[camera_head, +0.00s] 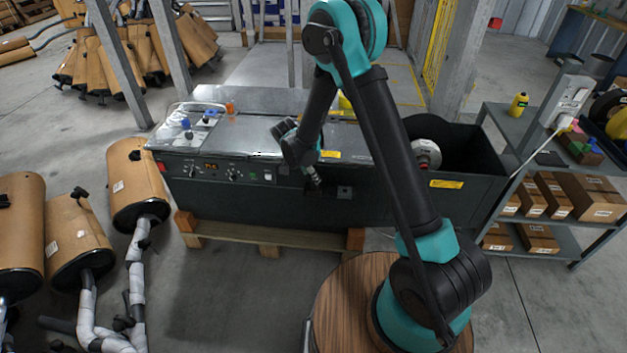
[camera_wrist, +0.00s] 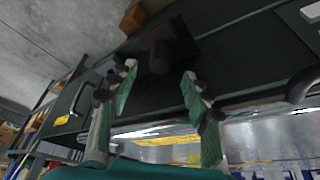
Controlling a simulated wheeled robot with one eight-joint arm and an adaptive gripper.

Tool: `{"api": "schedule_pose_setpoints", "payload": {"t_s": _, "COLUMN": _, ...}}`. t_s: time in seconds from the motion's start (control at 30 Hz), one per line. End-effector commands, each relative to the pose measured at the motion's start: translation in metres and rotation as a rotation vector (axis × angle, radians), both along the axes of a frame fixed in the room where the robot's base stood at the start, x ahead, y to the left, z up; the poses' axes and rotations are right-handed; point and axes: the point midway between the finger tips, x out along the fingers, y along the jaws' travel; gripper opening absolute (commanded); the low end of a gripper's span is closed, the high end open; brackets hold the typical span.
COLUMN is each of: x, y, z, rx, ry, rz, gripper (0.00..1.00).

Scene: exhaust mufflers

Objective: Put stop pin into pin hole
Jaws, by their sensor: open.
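My gripper (camera_head: 313,178) is at the front panel of the dark green machine (camera_head: 235,208) in the head view. In the wrist view its two green-padded fingers (camera_wrist: 160,71) are open and apart. A short dark cylinder (camera_wrist: 163,57) on a dark square plate shows just beyond and between the fingertips; it may be the stop pin. No contact with the fingers is visible. A small square plate (camera_head: 344,192) sits on the panel right of my gripper in the head view; I cannot tell whether it has the pin hole. The arm hides part of the panel.
The machine stands on a wooden pallet (camera_head: 262,237). Brown mufflers (camera_head: 136,180) lie to the left. A shelf with cardboard boxes (camera_head: 590,195) stands on the right. A black handle (camera_wrist: 80,98) is left of the fingers in the wrist view. Floor before the pallet is clear.

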Motion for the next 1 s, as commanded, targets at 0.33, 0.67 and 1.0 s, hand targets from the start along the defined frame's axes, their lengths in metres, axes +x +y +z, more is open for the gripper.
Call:
{"api": "schedule_pose_setpoints", "payload": {"t_s": 0.33, "x": -0.015, "y": 0.016, "z": 0.053, "rx": 0.0, "ry": 0.0, "rz": 0.001, "gripper": 0.49}}
{"api": "schedule_pose_setpoints", "payload": {"t_s": 0.67, "x": -0.018, "y": 0.019, "z": 0.063, "rx": 0.0, "ry": 0.0, "rz": 0.001, "gripper": 0.49}}
{"api": "schedule_pose_setpoints", "payload": {"t_s": 1.0, "x": -0.018, "y": 0.019, "z": 0.063, "rx": 0.0, "ry": 0.0, "rz": 0.001, "gripper": 0.49}}
